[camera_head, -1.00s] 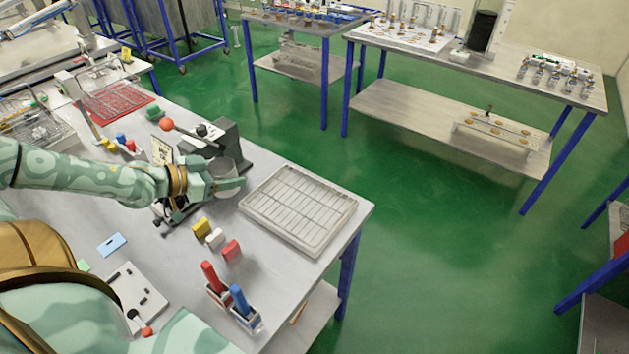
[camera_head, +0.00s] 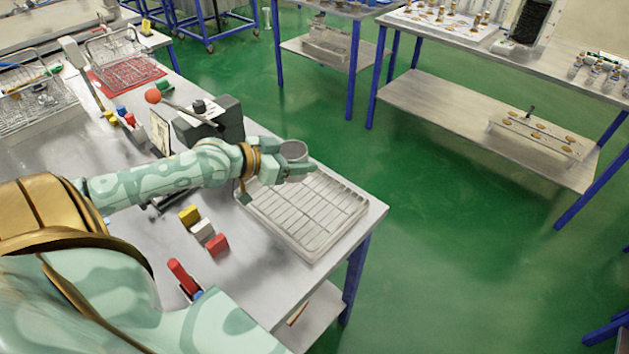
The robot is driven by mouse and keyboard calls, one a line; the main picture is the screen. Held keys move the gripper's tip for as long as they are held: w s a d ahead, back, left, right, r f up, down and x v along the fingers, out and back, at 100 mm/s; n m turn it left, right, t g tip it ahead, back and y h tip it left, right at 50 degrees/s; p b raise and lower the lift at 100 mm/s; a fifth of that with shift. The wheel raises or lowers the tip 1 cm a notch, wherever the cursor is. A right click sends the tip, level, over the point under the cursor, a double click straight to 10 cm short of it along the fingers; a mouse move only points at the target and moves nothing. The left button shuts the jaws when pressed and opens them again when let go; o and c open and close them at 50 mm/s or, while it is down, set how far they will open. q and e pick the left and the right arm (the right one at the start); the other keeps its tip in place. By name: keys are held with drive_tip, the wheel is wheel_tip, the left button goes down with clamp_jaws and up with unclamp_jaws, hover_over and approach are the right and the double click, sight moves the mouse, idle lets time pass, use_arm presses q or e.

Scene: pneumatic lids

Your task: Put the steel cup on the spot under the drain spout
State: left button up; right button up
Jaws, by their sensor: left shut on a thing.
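The steel cup (camera_head: 293,151) is a small grey round cup, upright, its open top showing. My left gripper (camera_head: 290,170) is shut on it and holds it over the far end of the wire-grid tray (camera_head: 330,240) on the bench. My gripper hides part of the cup. I cannot make out the drain spout or the spot under it; my left arm covers part of the bench beside the dark grey press-like device (camera_head: 228,118). My right gripper is not in view.
A lever with a red ball (camera_head: 153,96) sticks out from the device. Yellow (camera_head: 189,215), white (camera_head: 203,231) and red (camera_head: 218,245) blocks sit left of the tray. A red mat (camera_head: 125,78) lies at the back. The bench's right edge drops to green floor.

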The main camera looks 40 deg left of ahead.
use_arm(q)
drive_tip(key=d+f+b, duration=0.1)
drive_tip(key=w+d+f+b, duration=0.1)
drive_tip(key=f, duration=0.1)
drive_tip(key=d+f+b, duration=0.1)
drive_tip(key=f, duration=0.1)
drive_tip(key=shift+w+d+f, duration=0.15)
drive_tip(key=shift+w+d, duration=0.1)
wheel_tip(320, 180, down, 3)
drive_tip(key=b, duration=0.3)
drive_tip(key=shift+f, duration=0.1)
drive_tip(key=shift+r, duration=0.25)
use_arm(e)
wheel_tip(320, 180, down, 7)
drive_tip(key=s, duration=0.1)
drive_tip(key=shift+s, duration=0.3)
use_arm(q)
drive_tip(key=o, duration=1)
drive_tip(key=shift+f, duration=0.1)
